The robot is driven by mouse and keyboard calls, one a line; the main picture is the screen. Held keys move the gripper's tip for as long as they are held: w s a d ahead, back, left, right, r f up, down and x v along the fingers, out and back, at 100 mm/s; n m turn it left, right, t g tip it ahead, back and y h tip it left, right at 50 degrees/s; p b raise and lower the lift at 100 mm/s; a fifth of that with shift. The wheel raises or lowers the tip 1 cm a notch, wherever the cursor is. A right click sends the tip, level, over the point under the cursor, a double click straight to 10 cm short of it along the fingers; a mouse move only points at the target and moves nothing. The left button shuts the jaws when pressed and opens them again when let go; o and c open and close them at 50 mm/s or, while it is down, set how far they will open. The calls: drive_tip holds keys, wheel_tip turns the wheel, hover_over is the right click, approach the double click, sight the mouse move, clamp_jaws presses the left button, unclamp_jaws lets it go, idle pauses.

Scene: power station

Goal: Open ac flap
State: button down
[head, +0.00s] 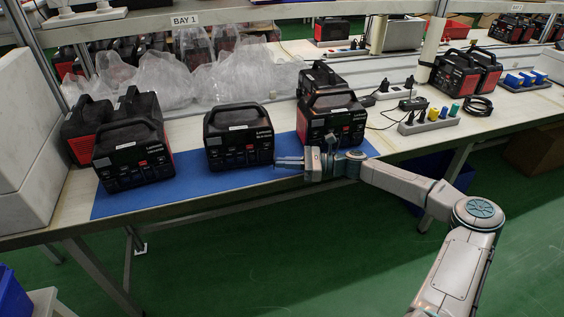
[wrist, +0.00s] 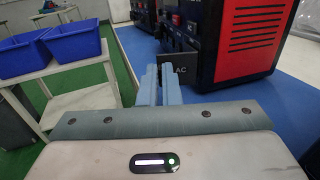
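The power station (head: 238,138) in the middle of the blue mat is black with a red-vented side, which fills the right of the wrist view (wrist: 240,45). The AC flap (wrist: 181,71), a dark panel lettered "AC", stands out sideways from its front face, swung open. My gripper (head: 289,162) is at the front right corner of this power station. In the wrist view its pale blue fingers (wrist: 158,70) lie close together, with only a sliver between them. The right fingertip overlaps the flap's outer edge in the picture; I cannot tell whether they touch. The flap is not distinct in the head view.
Power stations stand left (head: 134,155) and right (head: 332,117) on the blue mat (head: 185,195). My arm crosses in front of the right one. A white box (head: 28,140) is at the bench's left end. Blue bins (wrist: 73,41) stand on a side table. The green floor before the bench is open.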

drive_tip(key=shift+w+d+n+g, duration=0.2)
drive_tip(key=shift+n+g, duration=0.3)
drive_tip(key=shift+g, duration=0.25)
drive_tip(key=shift+w+d+n+g, duration=0.15)
drive_tip(key=shift+n+g, duration=0.35)
drive_tip(key=shift+g, duration=0.25)
drive_tip(key=shift+d+g, duration=0.1)
drive_tip(key=shift+g, duration=0.3)
drive_tip(key=c, duration=1.6)
unclamp_jaws()
drive_tip(key=d, duration=0.4)
drive_tip(key=w+d, duration=0.1)
drive_tip(key=d, duration=0.8)
drive_tip(key=shift+w+d, duration=0.35)
drive_tip(key=shift+w, duration=0.05)
